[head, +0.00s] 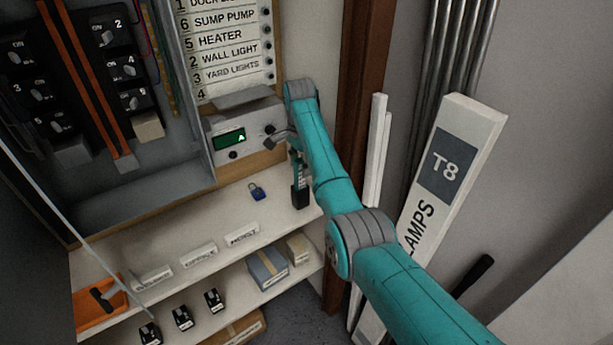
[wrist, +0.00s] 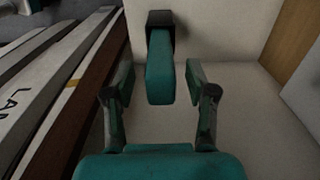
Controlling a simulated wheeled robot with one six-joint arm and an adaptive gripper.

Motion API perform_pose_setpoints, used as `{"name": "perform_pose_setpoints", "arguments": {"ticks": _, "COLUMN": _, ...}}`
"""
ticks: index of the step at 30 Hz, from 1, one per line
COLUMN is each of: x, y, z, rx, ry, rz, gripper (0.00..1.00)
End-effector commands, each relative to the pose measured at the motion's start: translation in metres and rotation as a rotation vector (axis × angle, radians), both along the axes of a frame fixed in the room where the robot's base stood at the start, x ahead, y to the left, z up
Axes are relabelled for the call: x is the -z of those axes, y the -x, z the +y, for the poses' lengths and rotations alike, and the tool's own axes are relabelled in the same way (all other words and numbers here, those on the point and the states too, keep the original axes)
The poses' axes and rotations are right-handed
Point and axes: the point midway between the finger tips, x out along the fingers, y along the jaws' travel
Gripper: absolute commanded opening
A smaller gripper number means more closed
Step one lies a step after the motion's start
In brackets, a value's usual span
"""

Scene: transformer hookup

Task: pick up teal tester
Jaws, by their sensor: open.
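The teal tester (wrist: 160,80) shows in the wrist view as a slim teal body with a black block (wrist: 160,20) at its far end. It lies between the two fingers of my gripper (wrist: 160,95), with a visible gap on each side. My gripper is open and seems to hold nothing. In the head view my gripper (head: 297,160) points down over the right end of the shelf, above a black block (head: 300,196). The arm and fingers hide most of the tester there, and I cannot tell its teal from theirs.
A blue padlock (head: 257,191) lies on the shelf (head: 215,210) to the left. A panel with a green display (head: 229,139) is behind. A brown post (head: 357,130) and a T8 lamp box (head: 447,165) stand close on the right.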

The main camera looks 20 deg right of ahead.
Motion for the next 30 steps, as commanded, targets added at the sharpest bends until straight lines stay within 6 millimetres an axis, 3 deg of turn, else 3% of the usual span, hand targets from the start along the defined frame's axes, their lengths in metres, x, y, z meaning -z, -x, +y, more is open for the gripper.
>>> {"name": "perform_pose_setpoints", "arguments": {"ticks": 3, "x": 0.011, "y": 0.001, "z": 0.006, "rx": 0.0, "ry": 0.0, "rz": -0.001, "gripper": 0.56}}
{"name": "perform_pose_setpoints", "arguments": {"ticks": 10, "x": 0.012, "y": 0.001, "z": 0.007, "rx": 0.0, "ry": -0.001, "rz": -0.002, "gripper": 0.54}}
{"name": "perform_pose_setpoints", "arguments": {"ticks": 15, "x": 0.012, "y": 0.001, "z": 0.006, "rx": 0.0, "ry": 0.0, "rz": -0.001, "gripper": 0.11}}
{"name": "perform_pose_setpoints", "arguments": {"ticks": 17, "x": 0.012, "y": 0.001, "z": 0.006, "rx": 0.0, "ry": 0.0, "rz": -0.001, "gripper": 0.0}}
{"name": "perform_pose_setpoints", "arguments": {"ticks": 26, "x": 0.01, "y": 0.001, "z": 0.006, "rx": 0.0, "ry": 0.0, "rz": -0.002, "gripper": 0.0}}
{"name": "perform_pose_setpoints", "arguments": {"ticks": 30, "x": -0.001, "y": -0.001, "z": 0.001, "rx": 0.0, "ry": 0.0, "rz": -0.003, "gripper": 0.0}}
